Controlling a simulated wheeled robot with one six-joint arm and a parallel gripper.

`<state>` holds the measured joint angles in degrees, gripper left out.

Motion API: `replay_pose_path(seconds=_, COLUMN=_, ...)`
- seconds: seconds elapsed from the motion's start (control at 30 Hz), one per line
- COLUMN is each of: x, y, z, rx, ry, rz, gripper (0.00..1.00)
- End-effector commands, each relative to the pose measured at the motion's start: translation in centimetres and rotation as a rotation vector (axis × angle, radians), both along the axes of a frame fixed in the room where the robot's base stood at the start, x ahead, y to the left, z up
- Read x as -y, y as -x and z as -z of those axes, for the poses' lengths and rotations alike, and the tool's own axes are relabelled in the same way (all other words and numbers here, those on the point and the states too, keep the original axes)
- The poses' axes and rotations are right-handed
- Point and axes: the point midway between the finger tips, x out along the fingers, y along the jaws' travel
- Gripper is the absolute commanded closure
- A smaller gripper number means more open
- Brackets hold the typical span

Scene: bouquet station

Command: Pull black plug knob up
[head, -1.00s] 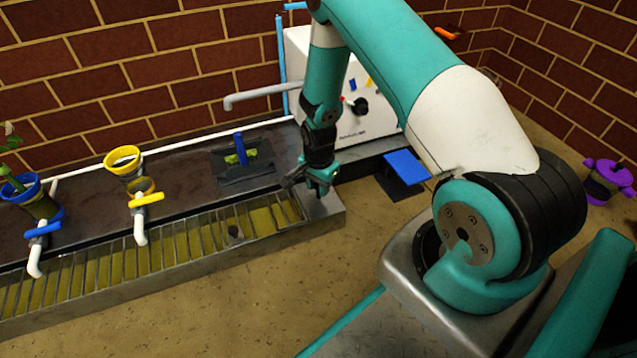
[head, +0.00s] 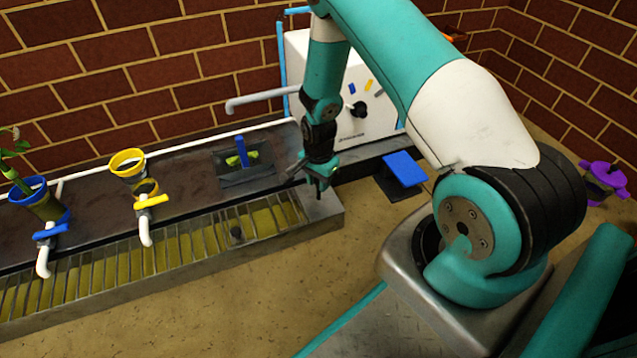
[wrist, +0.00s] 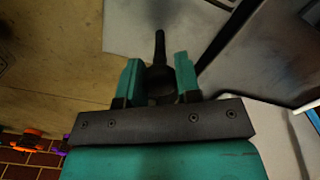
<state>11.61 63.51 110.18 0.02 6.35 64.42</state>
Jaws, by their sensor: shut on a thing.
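My gripper (head: 320,185) is at the right end of the metal trough, low over its rim. In the wrist view my gripper (wrist: 158,75) has its two teal fingers on either side of a black knob (wrist: 160,84), shut on it. A thin black rod (wrist: 160,45) sticks out from this knob, and a dark rod also shows left of the fingers in the head view. I take this for the black plug knob; its lower part is hidden.
The grated trough (head: 170,240) runs left. A yellow cup (head: 127,163) and a blue cup (head: 38,190) stand behind taps. A white box (head: 350,105) with a black dial is behind my arm. A blue pedal (head: 404,168) is to the right. The floor in front is clear.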

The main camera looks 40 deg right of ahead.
Motion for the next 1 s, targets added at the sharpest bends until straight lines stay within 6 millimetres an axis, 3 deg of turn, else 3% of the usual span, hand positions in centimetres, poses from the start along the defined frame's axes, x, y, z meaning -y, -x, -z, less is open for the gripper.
replay_pose_path(seconds=0.1, x=0.0, y=-0.1, z=-0.6, rx=0.004, ry=-0.001, rz=-0.001, gripper=0.82)
replay_pose_path(seconds=0.13, x=-0.1, y=-0.1, z=-0.5, rx=0.004, ry=-0.001, rz=-0.001, gripper=0.67)
replay_pose_path(seconds=0.23, x=0.0, y=-0.1, z=-0.4, rx=0.003, ry=-0.001, rz=-0.001, gripper=0.44)
replay_pose_path(seconds=0.27, x=0.0, y=-0.1, z=-0.4, rx=0.003, ry=-0.001, rz=-0.001, gripper=0.4)
replay_pose_path(seconds=0.57, x=0.0, y=0.0, z=-0.7, rx=0.001, ry=0.0, rz=0.0, gripper=0.4)
replay_pose_path(seconds=1.0, x=0.0, y=0.0, z=-7.2, rx=0.001, ry=0.0, rz=0.0, gripper=0.4)
